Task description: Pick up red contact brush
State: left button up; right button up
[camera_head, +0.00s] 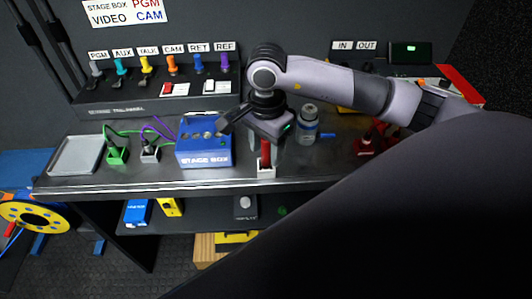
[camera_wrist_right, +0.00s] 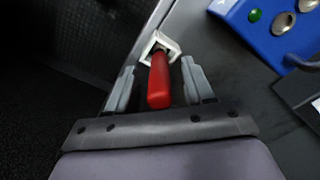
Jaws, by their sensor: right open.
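The red contact brush (camera_head: 265,152) stands upright in a small white holder (camera_head: 266,172) at the front edge of the steel bench. My right gripper (camera_head: 262,140) is above and around it, coming in from the right. In the right wrist view the brush's red handle (camera_wrist_right: 159,82) points up between the two open fingers of my right gripper (camera_wrist_right: 160,88), with a gap on each side. The white holder (camera_wrist_right: 172,42) is at its far end. The brush's lower end is hidden in the holder. My left gripper is in neither view.
A blue stage box (camera_head: 205,158) stands left of the holder, close to my right gripper. A bottle (camera_head: 307,125) stands behind and to the right. A grey tray (camera_head: 76,156) and a green plug (camera_head: 117,155) are at the left. The bench's front edge is right by the holder.

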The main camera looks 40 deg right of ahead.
grip_shut()
jog(key=shift+r, duration=0.15)
